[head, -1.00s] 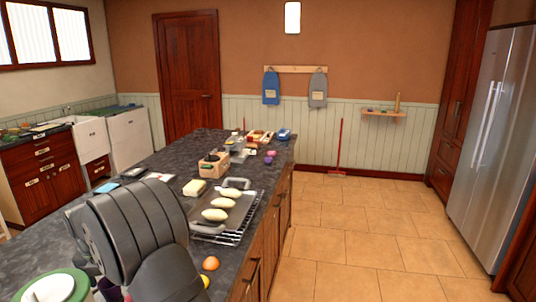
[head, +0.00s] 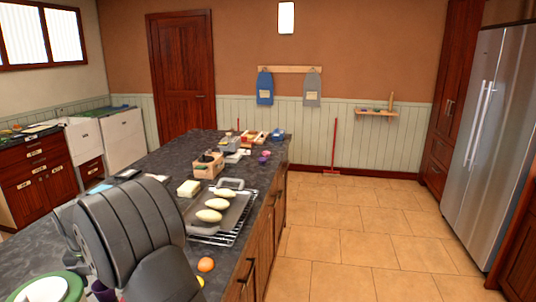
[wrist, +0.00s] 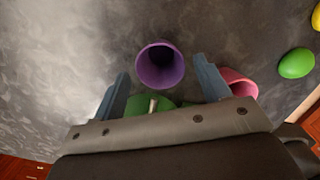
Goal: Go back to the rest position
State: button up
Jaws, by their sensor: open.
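My gripper (wrist: 162,92) shows in the wrist view with its two blue-grey fingers apart and nothing between the tips. It points down over the dark stone counter (wrist: 60,60). A purple cup (wrist: 160,68) stands just beyond the fingertips, and a pink cup (wrist: 238,84) is beside the right finger. A green thing (wrist: 135,104) lies partly hidden behind the gripper body. In the head view my arm covers the lower left and the gripper's fingers are hidden.
A tray (head: 234,214) with several pale loaves (head: 209,216) lies on a wire rack on the island. An orange fruit (head: 206,265) is near the front edge. A green plate (head: 70,287) is at lower left. Tiled floor (head: 330,240) is clear to the right.

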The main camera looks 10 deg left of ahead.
notch_tip(320, 180, up, 7)
notch_tip(320, 180, down, 11)
jog(key=shift+w+f, duration=0.1)
jog(key=shift+w, duration=0.05)
jog(key=shift+w+a, duration=0.1)
jog(key=shift+a, duration=0.05)
notch_tip(320, 180, up, 4)
jog(key=shift+f, duration=0.25)
jog(key=w+d+r, duration=0.6)
jog(key=d+r, duration=0.1)
jog(key=d, duration=0.3)
jog(key=s+d+m+h, duration=0.1)
jog(key=s+d+m, duration=0.3)
jog(key=s+m, duration=0.4)
jog(key=s+d+m, duration=0.4)
jog(key=s+m, duration=0.5)
jog(key=s, duration=0.6)
jog(key=shift+d+g+h, duration=0.3)
jog(key=shift+h, duration=0.1)
jog(key=shift+s, duration=0.1)
